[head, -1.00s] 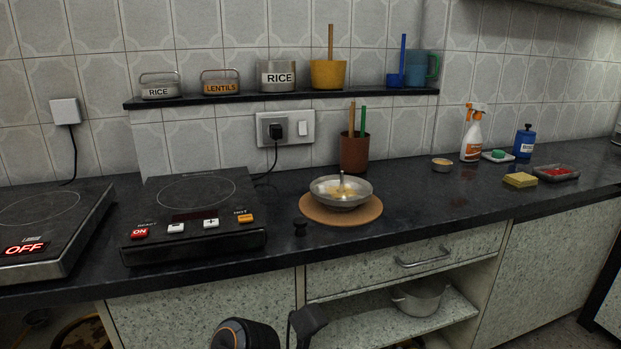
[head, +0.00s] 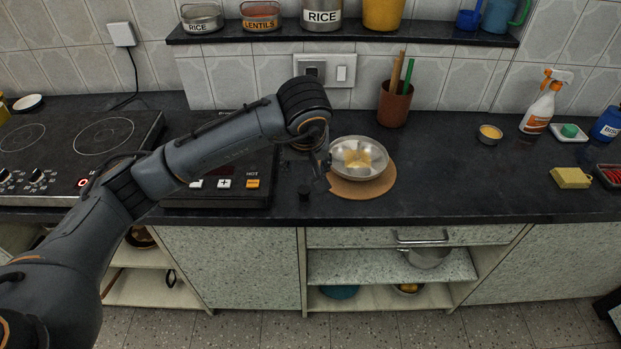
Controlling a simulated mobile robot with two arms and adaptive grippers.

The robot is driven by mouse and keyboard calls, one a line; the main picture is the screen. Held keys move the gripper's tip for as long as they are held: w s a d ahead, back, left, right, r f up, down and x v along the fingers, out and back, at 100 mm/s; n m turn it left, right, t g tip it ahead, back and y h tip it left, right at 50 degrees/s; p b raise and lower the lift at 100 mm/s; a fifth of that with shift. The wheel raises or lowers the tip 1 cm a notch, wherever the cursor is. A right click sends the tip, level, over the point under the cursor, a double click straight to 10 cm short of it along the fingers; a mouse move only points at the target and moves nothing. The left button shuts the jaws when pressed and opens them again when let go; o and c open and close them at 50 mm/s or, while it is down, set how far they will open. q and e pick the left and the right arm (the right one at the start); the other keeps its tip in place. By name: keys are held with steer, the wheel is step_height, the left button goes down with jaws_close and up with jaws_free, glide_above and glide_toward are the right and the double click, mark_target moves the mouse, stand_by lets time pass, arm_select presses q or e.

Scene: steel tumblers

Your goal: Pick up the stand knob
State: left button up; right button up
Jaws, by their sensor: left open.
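The stand knob (head: 304,193) is a small black piece standing on the dark counter, left of the round wooden board. It is hard to make out against the counter. My left arm reaches in from the left, and my left gripper (head: 318,176) points down just above and slightly to the right of the knob. The gripper is open, and no object shows between its fingers. I cannot tell whether a finger touches the knob. My right gripper does not show.
A steel pan (head: 358,158) with yellow contents sits on the wooden board (head: 372,190), close to the gripper's right. A hob (head: 252,196) lies to the left, partly behind my arm. A brown utensil cup (head: 394,106) stands behind.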

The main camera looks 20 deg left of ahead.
mark_target(304, 188)
arm_select(q)
steer(key=x, duration=0.8)
steer(key=shift+s+p, duration=0.15)
steer(key=shift+p, duration=0.2)
steer(key=x, duration=0.2)
steer(key=p+x, duration=0.1)
steer(key=x, duration=0.1)
steer(key=shift+s+a+f, duration=0.1)
steer(key=shift+a, duration=0.15)
steer(key=shift+w+f, duration=0.25)
steer(key=shift+f, duration=0.3)
steer(key=c, duration=1.1)
